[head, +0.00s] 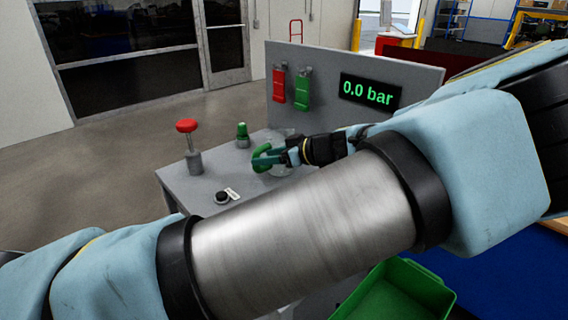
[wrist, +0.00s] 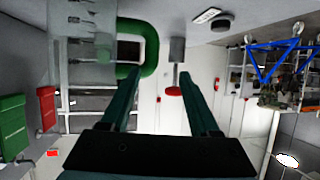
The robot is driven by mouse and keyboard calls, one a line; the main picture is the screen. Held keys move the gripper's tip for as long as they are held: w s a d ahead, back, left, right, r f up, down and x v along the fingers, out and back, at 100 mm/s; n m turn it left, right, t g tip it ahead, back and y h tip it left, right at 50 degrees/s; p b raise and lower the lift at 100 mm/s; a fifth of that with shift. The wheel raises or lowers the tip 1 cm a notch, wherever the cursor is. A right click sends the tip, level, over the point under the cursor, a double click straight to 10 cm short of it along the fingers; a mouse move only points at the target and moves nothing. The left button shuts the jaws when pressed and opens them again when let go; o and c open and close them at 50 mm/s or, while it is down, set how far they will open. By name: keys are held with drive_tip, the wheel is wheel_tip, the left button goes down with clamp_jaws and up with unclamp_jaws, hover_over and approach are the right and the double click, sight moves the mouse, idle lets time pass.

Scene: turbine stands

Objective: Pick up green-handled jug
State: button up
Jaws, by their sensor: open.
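The jug is clear with a thick green handle. In the head view my gripper (head: 271,157) is at the handle.
A back panel holds a red lever (head: 279,86), a green lever (head: 302,89) and a display (head: 369,92) reading 0.0 bar. A green bin (head: 400,290) is in front.

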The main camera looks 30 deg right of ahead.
drive_tip(key=shift+s+d+f+t+b, duration=0.15)
drive_tip(key=shift+s+d+f+b, duration=0.1)
drive_tip(key=shift+d+f+b, duration=0.2)
drive_tip(key=shift+s+d+f+t+b, duration=0.15)
drive_tip(key=shift+s+d+f+b, duration=0.15)
drive_tip(key=shift+f, duration=0.25)
drive_tip(key=p+x, duration=0.1)
drive_tip(key=x, duration=0.3)
drive_tip(key=shift+w+p, duration=0.3)
drive_tip(key=shift+p, duration=0.05)
drive_tip(key=shift+p+x, duration=0.95)
drive_tip(key=shift+x, duration=2.25)
drive_tip(key=shift+f, duration=0.15)
clamp_jaws()
